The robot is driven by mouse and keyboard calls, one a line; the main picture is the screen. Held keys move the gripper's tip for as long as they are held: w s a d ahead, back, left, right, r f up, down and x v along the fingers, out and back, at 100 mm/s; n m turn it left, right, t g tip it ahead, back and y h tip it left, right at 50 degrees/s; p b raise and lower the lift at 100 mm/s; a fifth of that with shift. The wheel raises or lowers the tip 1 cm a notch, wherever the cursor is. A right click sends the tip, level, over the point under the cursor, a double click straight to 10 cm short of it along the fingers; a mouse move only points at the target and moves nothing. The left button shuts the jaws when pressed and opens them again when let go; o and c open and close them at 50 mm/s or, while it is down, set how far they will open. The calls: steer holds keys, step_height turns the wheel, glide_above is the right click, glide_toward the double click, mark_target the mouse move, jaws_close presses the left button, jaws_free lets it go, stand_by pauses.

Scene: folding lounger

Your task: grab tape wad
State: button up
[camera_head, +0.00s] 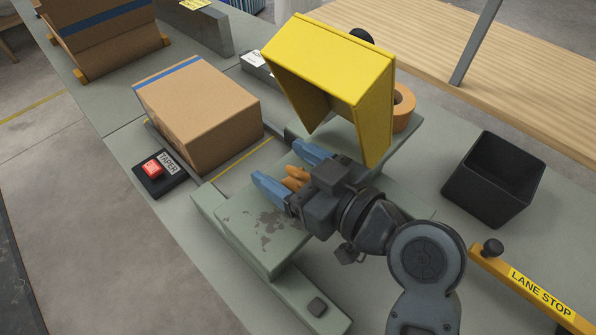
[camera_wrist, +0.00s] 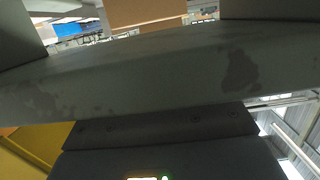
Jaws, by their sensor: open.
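A small orange-brown lump that looks like the tape wad (camera_head: 294,177) shows in the head view, between the blue fingers of my gripper (camera_head: 277,163) and close to its palm. My gripper is open, low over the worn grey-green machine bed (camera_head: 255,235), with its fingers pointing toward the cardboard box. I cannot tell whether either finger touches the lump, and my gripper body hides part of it. In the wrist view I cannot make out the wad; a dark, scuffed grey surface (camera_wrist: 150,85) fills most of that view.
A yellow guard (camera_head: 335,62) stands right beside my gripper, with an orange tape roll (camera_head: 403,108) behind it. A taped cardboard box (camera_head: 200,110) lies ahead. A red TAPER button (camera_head: 152,169) is at left, a black bin (camera_head: 494,178) and yellow LANE STOP bar (camera_head: 535,290) at right.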

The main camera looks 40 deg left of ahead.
steer(key=c, duration=1.1)
steer(key=shift+r, duration=0.15)
